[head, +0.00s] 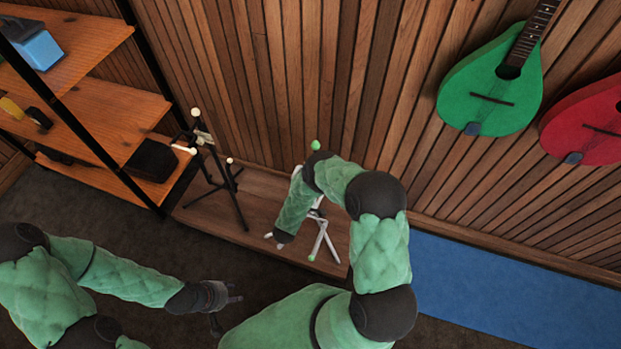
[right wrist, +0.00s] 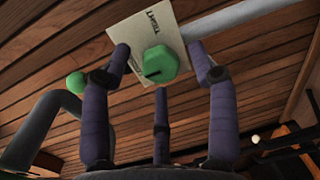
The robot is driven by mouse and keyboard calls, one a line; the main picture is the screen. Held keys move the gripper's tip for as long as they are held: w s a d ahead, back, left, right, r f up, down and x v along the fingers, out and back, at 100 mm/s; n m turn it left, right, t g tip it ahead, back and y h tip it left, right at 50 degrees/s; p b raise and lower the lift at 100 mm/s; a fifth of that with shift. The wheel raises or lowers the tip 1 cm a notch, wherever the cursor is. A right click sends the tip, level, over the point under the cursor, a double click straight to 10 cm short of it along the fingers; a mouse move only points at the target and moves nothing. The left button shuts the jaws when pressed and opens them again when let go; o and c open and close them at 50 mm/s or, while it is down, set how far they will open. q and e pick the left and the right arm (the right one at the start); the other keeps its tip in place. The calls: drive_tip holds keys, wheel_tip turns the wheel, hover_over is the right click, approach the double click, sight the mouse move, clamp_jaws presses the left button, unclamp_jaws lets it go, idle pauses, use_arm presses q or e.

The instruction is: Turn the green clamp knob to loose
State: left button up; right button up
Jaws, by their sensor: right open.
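The green clamp knob (right wrist: 160,64) shows in the right wrist view, in front of a pale plate (right wrist: 140,30) with lettering too small and tilted to read surely. My right gripper (right wrist: 158,58) is open, with its purple fingers spread around the knob. I cannot tell whether any finger touches it. In the head view my right arm covers much of the pale stand with green tips (head: 320,236), and the knob cannot be made out there. My left gripper (head: 226,304) is open and empty, low over the dark floor, away from the stand.
A dark stand with pale tips (head: 238,203) is left of the green-tipped one, on a low wooden platform (head: 262,205). Wooden shelves (head: 95,115) are at the left. A green instrument (head: 490,85) and a red one (head: 590,120) hang on the slatted wall. A blue mat (head: 490,290) lies right.

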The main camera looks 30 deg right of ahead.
drive_tip(key=v, duration=1.1)
drive_tip(key=shift+s+a, duration=0.1)
drive_tip(key=shift+s, duration=0.05)
drive_tip(key=w+a+f+m+g+y+p, duration=0.25)
drive_tip(key=a+m+y, duration=0.35)
drive_tip(key=y, duration=0.4)
drive_tip(key=s+a+r+m+g+y+p, duration=0.1)
drive_tip(key=s+a+r+m+g+y, duration=0.2)
drive_tip(key=s, duration=0.6)
drive_tip(key=s+a+r+m+g+y+p, duration=0.2)
drive_tip(key=s+a+r+m+g+y, duration=0.1)
drive_tip(key=s, duration=0.6)
drive_tip(key=shift+s+a+r+g+y, duration=0.15)
drive_tip(key=shift+s+a+g+y, duration=0.3)
drive_tip(key=shift+g, duration=0.4)
